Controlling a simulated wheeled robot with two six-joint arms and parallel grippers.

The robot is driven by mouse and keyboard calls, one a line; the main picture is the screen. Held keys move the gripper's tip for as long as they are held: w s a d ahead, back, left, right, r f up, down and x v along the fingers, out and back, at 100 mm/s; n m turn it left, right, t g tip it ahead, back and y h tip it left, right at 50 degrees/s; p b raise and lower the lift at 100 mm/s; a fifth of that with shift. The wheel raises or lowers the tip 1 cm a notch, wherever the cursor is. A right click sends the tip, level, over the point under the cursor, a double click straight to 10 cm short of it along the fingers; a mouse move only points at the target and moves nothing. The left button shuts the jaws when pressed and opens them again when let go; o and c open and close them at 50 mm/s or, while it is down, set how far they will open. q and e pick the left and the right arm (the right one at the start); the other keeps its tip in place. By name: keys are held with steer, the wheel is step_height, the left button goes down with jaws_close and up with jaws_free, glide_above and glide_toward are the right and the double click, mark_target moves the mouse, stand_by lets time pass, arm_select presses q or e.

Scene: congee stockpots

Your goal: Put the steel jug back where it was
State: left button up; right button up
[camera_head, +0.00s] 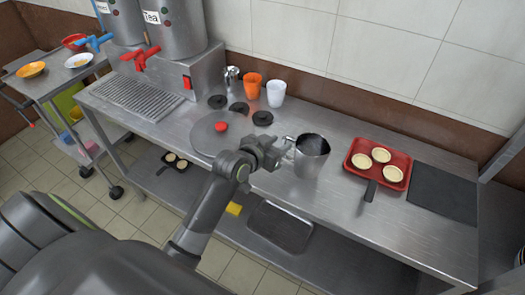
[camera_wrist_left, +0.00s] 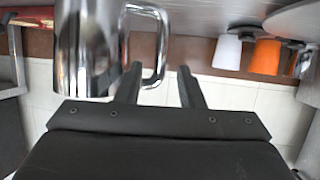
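The steel jug (camera_head: 311,162) stands upright on the steel counter, with its handle toward my left gripper. My left gripper (camera_head: 278,150) is beside the jug on its left. In the left wrist view, the jug (camera_wrist_left: 85,45) fills the upper left, upside down, with its handle (camera_wrist_left: 162,45) projecting right. The two fingers of the gripper (camera_wrist_left: 161,78) are spread apart, and the handle's outer bar lines up with the gap between them. I see no clear contact with the handle. My right gripper is not in view.
A red tray (camera_head: 354,148) with several pale tarts lies right of the jug, then a dark mat (camera_head: 443,192). A round lid (camera_head: 205,135) with a red knob lies left. Orange (camera_head: 252,86) and white (camera_head: 276,93) cups stand behind. The counter's front right is clear.

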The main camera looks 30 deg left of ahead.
arm_select(q)
steer(key=v, duration=0.9)
steer(key=shift+s+r, duration=0.2)
steer(key=shift+s, duration=0.05)
steer(key=s+a+f+n+g+y, duration=0.1)
steer(key=s+a+f+g+y, duration=0.3)
steer(key=s, duration=0.9)
steer(key=s+a+f+n+g+y, duration=0.1)
steer(key=s+a+f+n+g, duration=0.1)
steer(key=s+f+g, duration=0.65)
steer(key=s+a+f+t, duration=0.1)
steer(key=s+f, duration=0.1)
steer(key=f, duration=1)
steer(key=s+a+f+t, duration=0.1)
steer(key=s+f, duration=0.1)
steer(key=f, duration=1)
steer(key=s+d+f+g+h, duration=0.1)
steer(key=s+f, duration=1.3)
steer(key=f, duration=0.2)
steer(key=shift+s+d+f+g, duration=0.2)
steer(key=shift+s+f+g, duration=0.15)
steer(key=shift+f, duration=0.05)
